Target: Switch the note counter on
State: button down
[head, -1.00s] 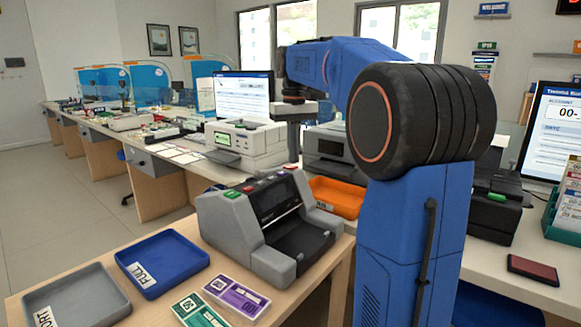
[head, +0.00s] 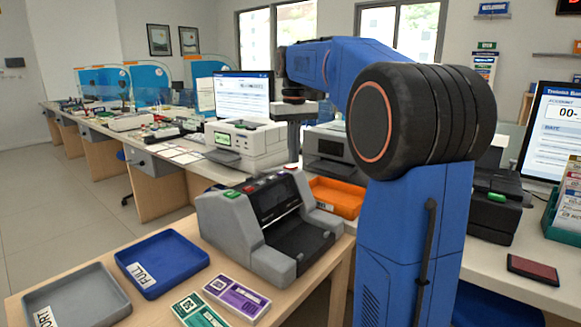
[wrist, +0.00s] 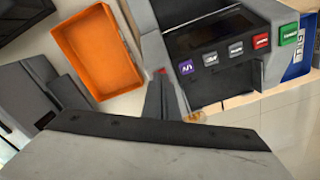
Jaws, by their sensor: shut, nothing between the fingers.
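The note counter (head: 228,215) is a grey machine with a dark front, standing on the wooden desk. Its display (wrist: 208,33) looks dark. Below the display in the wrist view is a row of buttons: a purple one (wrist: 186,67), two grey ones, a red one (wrist: 261,41) and a green one (wrist: 289,34). My gripper (wrist: 162,76) is shut and empty, pointing down beside the counter's body. A small red patch shows right at the fingertips; I cannot tell whether they touch it. In the head view my gripper (head: 293,158) is behind the counter's far right end.
An orange tray (wrist: 88,58) lies beside the counter. Blue (head: 178,262) and grey (head: 95,308) trays and two banknote bundles (head: 237,298) lie in front. A white printer-like machine (head: 262,149) stands on the counter behind. My arm hides part of the right side.

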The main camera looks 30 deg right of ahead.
jog(key=shift+f, duration=0.75)
dwell(0.8)
notch_tip(320, 180, up, 7)
dwell(1.0)
dwell(0.5)
